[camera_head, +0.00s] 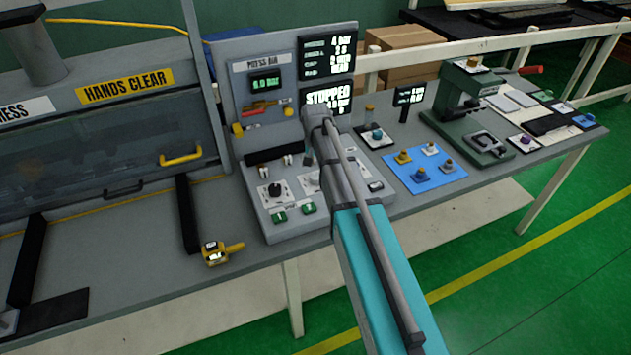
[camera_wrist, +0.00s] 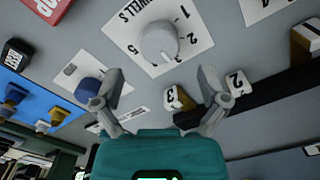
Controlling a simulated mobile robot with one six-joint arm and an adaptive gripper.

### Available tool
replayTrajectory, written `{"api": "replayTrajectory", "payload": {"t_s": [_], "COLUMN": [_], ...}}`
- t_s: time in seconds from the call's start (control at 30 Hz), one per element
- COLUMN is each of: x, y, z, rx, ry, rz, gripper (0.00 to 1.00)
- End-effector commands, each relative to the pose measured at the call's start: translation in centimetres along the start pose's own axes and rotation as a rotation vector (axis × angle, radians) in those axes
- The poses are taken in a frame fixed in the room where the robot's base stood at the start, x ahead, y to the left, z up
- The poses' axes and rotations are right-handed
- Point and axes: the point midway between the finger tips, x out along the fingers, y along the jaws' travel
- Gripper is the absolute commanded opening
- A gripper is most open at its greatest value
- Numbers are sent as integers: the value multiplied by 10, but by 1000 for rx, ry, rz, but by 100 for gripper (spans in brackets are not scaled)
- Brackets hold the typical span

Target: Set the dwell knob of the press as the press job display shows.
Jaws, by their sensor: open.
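The dwell knob (camera_wrist: 160,42) is a round pale grey knob on a white dial plate (camera_wrist: 120,18) marked DWELL S with numbers 1 to 5. I cannot tell surely which number its mark points at. In the head view my arm partly covers the panel around it. The press job display (camera_head: 326,58) is a black screen with several lines; the top reads 4 bar and the second appears to read 2 s. My gripper (camera_wrist: 160,85) is open and empty, its two fingers apart, short of the knob in the wrist view.
Below the knob in the wrist view are small blocks marked 3 (camera_wrist: 178,98) and 2 (camera_wrist: 238,82). A blue knob (camera_wrist: 88,88) is beside the left finger. A red button (camera_wrist: 47,8) is at upper left. A black knob (camera_head: 275,190) stands on the same press panel.

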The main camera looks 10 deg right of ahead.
Motion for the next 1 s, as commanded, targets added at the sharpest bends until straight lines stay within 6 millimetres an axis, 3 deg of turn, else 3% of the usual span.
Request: {"api": "replayTrajectory", "payload": {"t_s": [0.5, 1.0], "x": [42, 50], "y": [0, 0], "z": [0, 0], "rx": [0, 0], "ry": [0, 0], "rz": [0, 0], "gripper": [93, 93]}}
